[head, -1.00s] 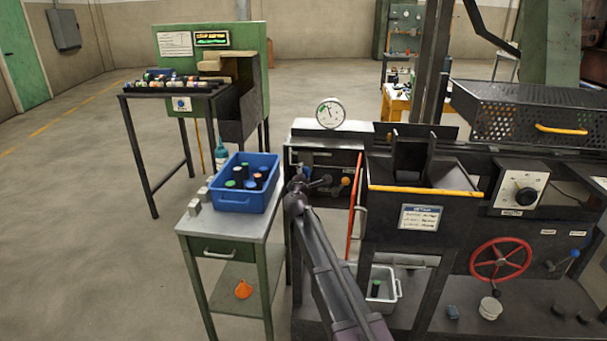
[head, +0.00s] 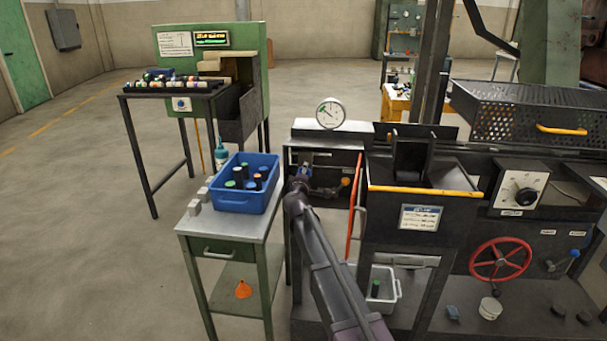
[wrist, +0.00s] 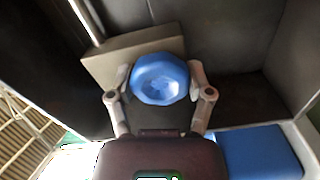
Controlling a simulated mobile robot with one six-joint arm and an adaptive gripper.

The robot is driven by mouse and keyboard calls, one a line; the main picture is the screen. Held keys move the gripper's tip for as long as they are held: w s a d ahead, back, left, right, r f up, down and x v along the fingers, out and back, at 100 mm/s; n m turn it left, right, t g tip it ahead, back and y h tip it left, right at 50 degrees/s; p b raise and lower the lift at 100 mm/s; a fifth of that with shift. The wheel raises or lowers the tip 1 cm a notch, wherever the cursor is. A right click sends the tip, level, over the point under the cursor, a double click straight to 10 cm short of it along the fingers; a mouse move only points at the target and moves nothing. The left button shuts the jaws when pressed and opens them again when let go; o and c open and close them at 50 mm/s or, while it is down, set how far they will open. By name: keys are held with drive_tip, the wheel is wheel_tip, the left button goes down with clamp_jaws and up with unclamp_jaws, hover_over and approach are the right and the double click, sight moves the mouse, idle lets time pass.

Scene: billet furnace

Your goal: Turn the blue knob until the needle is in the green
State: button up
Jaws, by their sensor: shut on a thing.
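The blue knob (wrist: 160,78) is faceted and sits between the two fingers of my gripper (wrist: 160,88) in the wrist view. The fingers are closed on its left and right sides. In the head view, my gripper (head: 302,181) is at the dark panel under the gauge, and the knob is mostly hidden there. The round white gauge (head: 330,113) stands on top of the cabinet, with a green patch at its upper left. Its dark needle points to the upper left, near the green; it is too small to tell whether it is inside.
An orange knob (head: 345,182) and a red upright bar (head: 354,207) are just right of my gripper. A blue bin (head: 246,201) with several cylinders stands on the side table to the left. A black hopper (head: 420,177) is to the right.

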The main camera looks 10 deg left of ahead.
drive_tip(key=shift+w, duration=0.1)
drive_tip(key=o, duration=1.1)
drive_tip(key=shift+o, duration=0.2)
drive_tip(key=s, duration=1.2)
drive_tip(key=shift+a, duration=0.25)
